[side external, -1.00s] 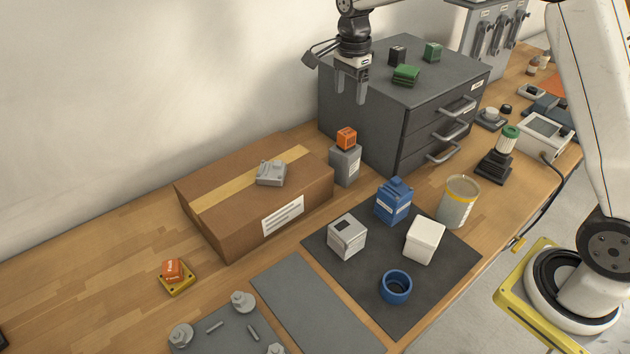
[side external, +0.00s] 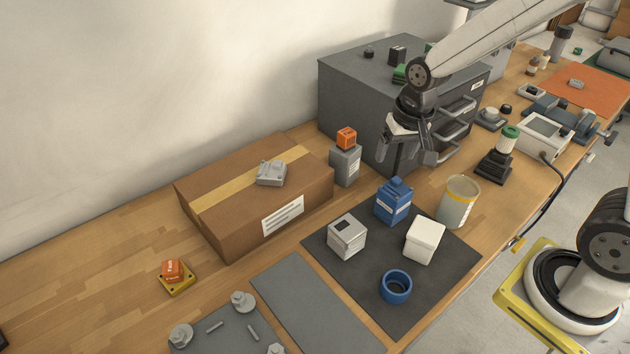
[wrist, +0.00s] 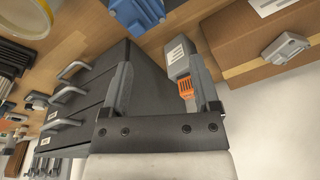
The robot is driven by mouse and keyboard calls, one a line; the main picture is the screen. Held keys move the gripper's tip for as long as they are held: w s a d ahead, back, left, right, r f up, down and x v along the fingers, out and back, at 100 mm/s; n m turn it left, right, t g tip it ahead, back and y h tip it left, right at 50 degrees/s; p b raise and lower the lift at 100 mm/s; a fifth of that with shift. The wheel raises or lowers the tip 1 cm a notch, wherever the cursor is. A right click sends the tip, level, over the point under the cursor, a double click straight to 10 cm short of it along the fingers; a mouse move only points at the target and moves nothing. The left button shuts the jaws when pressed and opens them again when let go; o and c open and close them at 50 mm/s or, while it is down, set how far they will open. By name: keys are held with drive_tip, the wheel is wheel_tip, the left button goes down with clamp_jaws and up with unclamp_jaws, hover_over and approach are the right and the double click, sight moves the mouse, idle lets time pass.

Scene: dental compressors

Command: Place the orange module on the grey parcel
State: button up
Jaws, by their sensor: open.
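An orange module (side external: 346,138) sits on top of an upright grey parcel (side external: 345,167) with a white label, beside the dark drawer cabinet. A second orange block (side external: 172,269) sits on a small yellow plate at the left. My gripper (side external: 408,160) is open and empty, in front of the cabinet, to the right of the parcel and apart from it. In the wrist view the orange module (wrist: 186,88) and the grey parcel (wrist: 178,58) show beyond my open jaws (wrist: 160,66), near the right finger, which partly covers that area.
A cardboard box (side external: 225,212) carries a grey part (side external: 271,173). The dark cabinet (side external: 350,110) holds small items on top. A dark mat (side external: 375,310) bears a blue jug (side external: 394,202), a white-grey box (side external: 347,236), a white container (side external: 424,240) and a blue ring (side external: 396,287).

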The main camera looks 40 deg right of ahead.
drive_tip(key=s+f+n, duration=0.2)
drive_tip(key=s+n, duration=0.3)
drive_tip(key=s, duration=0.2)
drive_tip(key=shift+s+a+f+t, duration=0.25)
drive_tip(key=shift+s+f+t, duration=0.05)
drive_tip(key=shift+s, duration=0.1)
idle(0.6)
